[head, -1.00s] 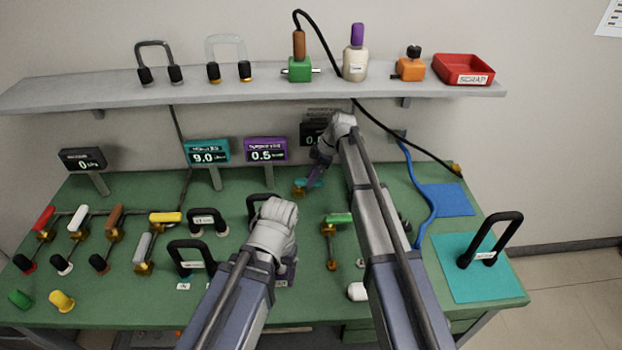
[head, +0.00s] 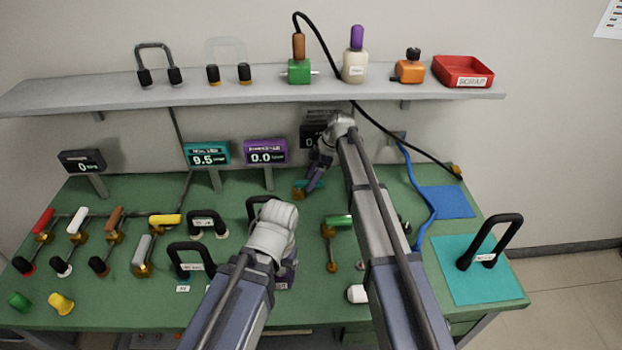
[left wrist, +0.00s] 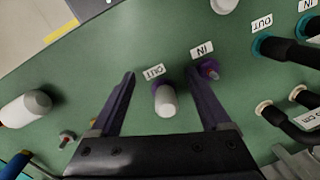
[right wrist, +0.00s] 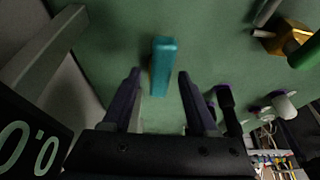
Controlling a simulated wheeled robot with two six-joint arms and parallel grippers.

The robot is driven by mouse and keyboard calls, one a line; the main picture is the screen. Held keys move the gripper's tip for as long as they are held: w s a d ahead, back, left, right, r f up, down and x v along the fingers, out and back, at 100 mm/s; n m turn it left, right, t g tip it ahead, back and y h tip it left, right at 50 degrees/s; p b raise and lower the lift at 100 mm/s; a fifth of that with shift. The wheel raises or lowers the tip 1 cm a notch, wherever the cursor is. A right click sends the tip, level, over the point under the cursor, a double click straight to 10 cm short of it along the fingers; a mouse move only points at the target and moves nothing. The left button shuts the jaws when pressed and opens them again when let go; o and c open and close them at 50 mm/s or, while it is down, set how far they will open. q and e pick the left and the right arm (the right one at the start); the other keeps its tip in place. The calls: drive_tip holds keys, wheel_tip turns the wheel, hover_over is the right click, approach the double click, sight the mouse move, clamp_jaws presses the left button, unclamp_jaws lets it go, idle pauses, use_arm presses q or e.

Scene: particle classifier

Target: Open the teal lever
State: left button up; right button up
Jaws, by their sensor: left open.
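The teal lever (head: 301,184) is at the back middle of the green table, on a brass valve body (head: 298,194). My right gripper (head: 314,184) reaches down beside it. In the right wrist view the teal lever (right wrist: 163,66) lies between the two spread fingertips (right wrist: 159,74), with gaps on both sides. The right gripper is open and holds nothing. My left gripper (left wrist: 163,78) is open at the front middle of the table, its fingers either side of a white-capped post (left wrist: 165,100) by an OUT label. Its fingertips are hidden by my wrist in the head view.
A green-handled valve (head: 339,221) stands right of my left gripper. Black hose loops (head: 190,247) and several coloured levers fill the left. Display stands (head: 207,154) line the back. A teal mat (head: 450,280) with a black handle lies at the right.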

drive_tip(key=p+v, duration=0.5)
drive_tip(key=shift+r, duration=0.3)
use_arm(q)
wheel_tip(320, 180, up, 5)
drive_tip(key=shift+f, duration=0.2)
use_arm(e)
drive_tip(key=d, duration=1.2)
drive_tip(key=shift+w+f, duration=0.1)
drive_tip(key=shift+f, duration=0.2)
drive_tip(key=s+a+m, duration=0.2)
drive_tip(key=s+a, duration=0.1)
drive_tip(key=s, duration=0.2)
drive_tip(key=s+a+m+h, duration=0.1)
drive_tip(key=s+a+m, duration=0.1)
drive_tip(key=s, duration=0.3)
drive_tip(key=s+a+f+m+h, duration=0.1)
drive_tip(key=s+a, duration=0.3)
drive_tip(key=s, duration=0.2)
drive_tip(key=shift+a+f+m+g, duration=0.1)
drive_tip(key=shift+a+m+g, duration=0.1)
drive_tip(key=shift+m+g, duration=0.2)
drive_tip(key=s+a+m+h, duration=0.3)
drive_tip(key=s+m, duration=0.5)
drive_tip(key=s, duration=0.9)
drive_tip(key=shift+s+f+m+t+h, duration=0.15)
drive_tip(key=shift+s+m+t+h, duration=0.15)
drive_tip(key=shift+h, duration=0.1)
